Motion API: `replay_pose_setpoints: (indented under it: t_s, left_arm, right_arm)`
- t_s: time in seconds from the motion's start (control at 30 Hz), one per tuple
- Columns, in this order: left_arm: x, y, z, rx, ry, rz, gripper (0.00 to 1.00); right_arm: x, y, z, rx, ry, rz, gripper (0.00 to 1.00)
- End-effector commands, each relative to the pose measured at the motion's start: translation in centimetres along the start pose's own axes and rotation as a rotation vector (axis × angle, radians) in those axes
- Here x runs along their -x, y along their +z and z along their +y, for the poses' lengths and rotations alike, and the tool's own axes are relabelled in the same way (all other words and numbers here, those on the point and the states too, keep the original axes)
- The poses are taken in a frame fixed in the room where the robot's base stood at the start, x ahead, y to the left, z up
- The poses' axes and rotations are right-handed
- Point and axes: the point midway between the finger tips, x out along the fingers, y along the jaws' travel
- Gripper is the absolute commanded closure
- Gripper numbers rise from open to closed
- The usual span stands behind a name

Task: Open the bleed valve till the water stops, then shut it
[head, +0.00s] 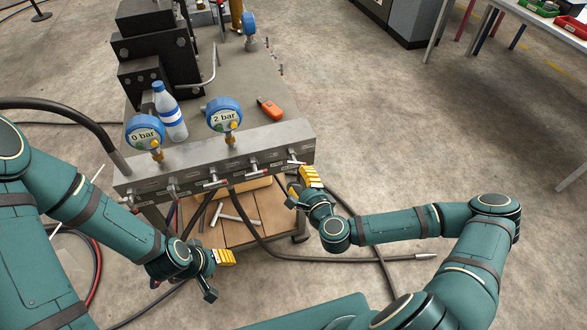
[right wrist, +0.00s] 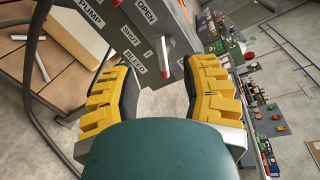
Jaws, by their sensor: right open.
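The steel valve manifold (head: 215,165) runs along the bench's front edge, with a gauge reading 0 bar (head: 145,132) and one reading 2 bar (head: 223,113). The bleed valve lever (head: 297,162), red-tipped, is at its right end. In the right wrist view the lever (right wrist: 163,57) stands by the BLEED, SHUT and OPEN labels. My right gripper (head: 302,185) is open just in front of that end; the lever lies beyond and between its fingers (right wrist: 162,92), apparently untouched. My left gripper (head: 216,274) is open and empty, low in front of the manifold. No water is visible.
A water bottle (head: 171,112) and an orange tool (head: 270,108) are on the bench. Other valve levers line the manifold. Black hoses hang below; one hose end (head: 425,257) lies on the floor. A wooden shelf (head: 240,220) is underneath. Floor to the right is mostly clear.

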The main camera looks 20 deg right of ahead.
Motion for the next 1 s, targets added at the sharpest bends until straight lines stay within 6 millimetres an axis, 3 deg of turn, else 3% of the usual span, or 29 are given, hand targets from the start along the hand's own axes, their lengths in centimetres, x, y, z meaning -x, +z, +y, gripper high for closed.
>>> replay_pose_setpoints:
  t_s: [0.1, 0.3, 1.0]
  left_arm:
    - [0.0, 0.0, 0.0, 0.000, 0.000, 0.000, 0.53]
    - [0.0, 0.0, 0.0, 0.000, 0.000, 0.000, 0.53]
    - [0.0, 0.0, 0.0, 0.000, 0.000, 0.000, 0.53]
  right_arm:
    - [1.9, 0.0, 0.0, -0.001, 0.001, 0.001, 0.56]
    - [3.6, 0.0, 0.0, 0.000, 0.000, 0.001, 0.56]
    - [3.8, 0.0, 0.0, 0.000, 0.000, 0.001, 0.56]
